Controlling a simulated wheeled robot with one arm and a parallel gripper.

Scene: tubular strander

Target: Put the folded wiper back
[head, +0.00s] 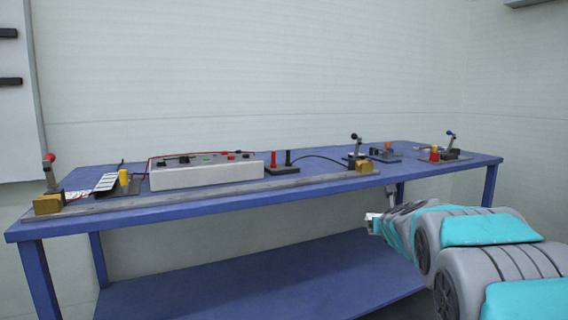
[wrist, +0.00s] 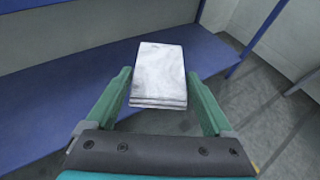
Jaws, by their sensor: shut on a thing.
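The folded wiper (wrist: 158,72) is a pale grey-white, layered rectangular pad in the wrist view. My gripper (wrist: 159,86) has its two green fingers on either side of the wiper and is shut on it. Below and behind the wiper, the wrist view shows the blue lower shelf (wrist: 60,110) of the bench. In the head view my gripper (head: 373,222) is at the front of the bench, below the tabletop edge, right of centre. The wiper cannot be made out clearly there.
The blue bench top (head: 225,203) carries a long grey bar (head: 220,190) along its front, a white control box (head: 207,175), a black-and-red post block (head: 282,169) and lever clamps (head: 450,147). The lower shelf (head: 250,290) looks bare in the head view.

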